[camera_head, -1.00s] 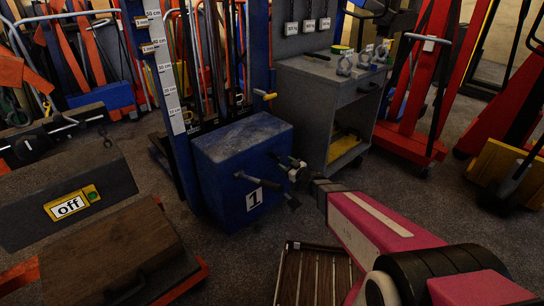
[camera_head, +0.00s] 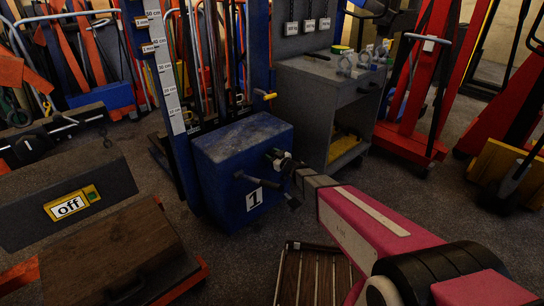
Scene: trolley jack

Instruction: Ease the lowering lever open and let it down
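The blue stacker-like jack (camera_head: 235,165) stands in the middle, with a box marked "1" and a mast with a centimetre scale. A dark lever (camera_head: 262,183) with a block-like end crosses the front of the box, sloping down to the right. A yellow-tipped lever (camera_head: 266,96) sticks out higher on the mast. I cannot tell for sure which is the lowering lever. My gripper (camera_head: 273,157) is at the right part of the box front, above the dark lever. Its fingers are small and dark, so their opening and any contact are unclear.
A grey cabinet (camera_head: 315,100) with metal shackles on top stands close behind my gripper to the right. A slatted wooden pallet (camera_head: 310,270) lies below my arm. A grey box marked "off" (camera_head: 70,205) is at the left. Red trucks (camera_head: 415,110) stand at the right.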

